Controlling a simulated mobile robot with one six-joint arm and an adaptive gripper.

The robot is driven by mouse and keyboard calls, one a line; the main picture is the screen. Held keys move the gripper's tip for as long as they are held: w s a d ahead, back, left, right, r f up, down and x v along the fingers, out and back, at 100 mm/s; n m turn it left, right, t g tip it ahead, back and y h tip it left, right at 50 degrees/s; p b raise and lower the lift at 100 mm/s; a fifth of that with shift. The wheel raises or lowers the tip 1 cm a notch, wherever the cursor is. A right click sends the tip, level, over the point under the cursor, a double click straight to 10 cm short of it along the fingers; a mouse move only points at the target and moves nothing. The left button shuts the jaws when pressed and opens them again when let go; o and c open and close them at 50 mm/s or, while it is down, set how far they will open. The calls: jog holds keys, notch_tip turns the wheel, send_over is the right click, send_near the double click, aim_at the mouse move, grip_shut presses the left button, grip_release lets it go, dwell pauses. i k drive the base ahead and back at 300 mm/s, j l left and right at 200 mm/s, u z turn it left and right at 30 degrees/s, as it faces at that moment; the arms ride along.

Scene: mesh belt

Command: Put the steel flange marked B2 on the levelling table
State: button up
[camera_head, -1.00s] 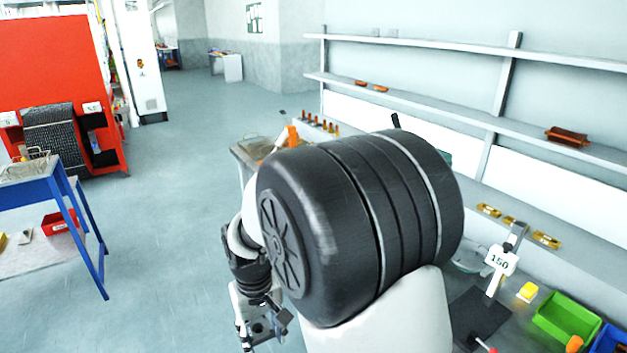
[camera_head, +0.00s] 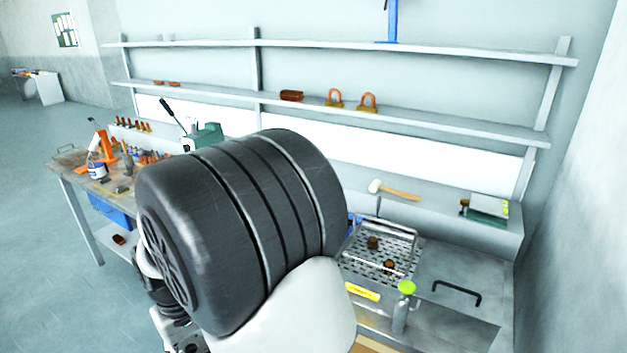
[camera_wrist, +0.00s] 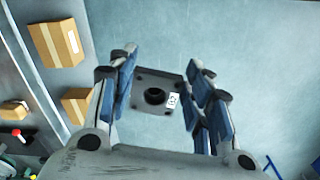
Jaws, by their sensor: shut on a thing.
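My gripper (camera_wrist: 161,80) is shut on the steel flange (camera_wrist: 145,82) in the wrist view. The flange is a dark square plate with a round central hole, held between the blue-padded fingers. A small white label with dark marks that look like B2 is on its right side. Pale floor shows behind it. In the head view my arm fills the middle and hides part of the bench, and the flange cannot be seen there. I cannot tell which surface, if any, is the levelling table.
Wall shelves (camera_head: 440,125) run behind. The wrist view shows cardboard boxes (camera_wrist: 57,43) at left.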

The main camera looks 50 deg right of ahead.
aim_at(486, 205)
jog(key=k+z, duration=0.15)
jog(key=z, duration=1.7)
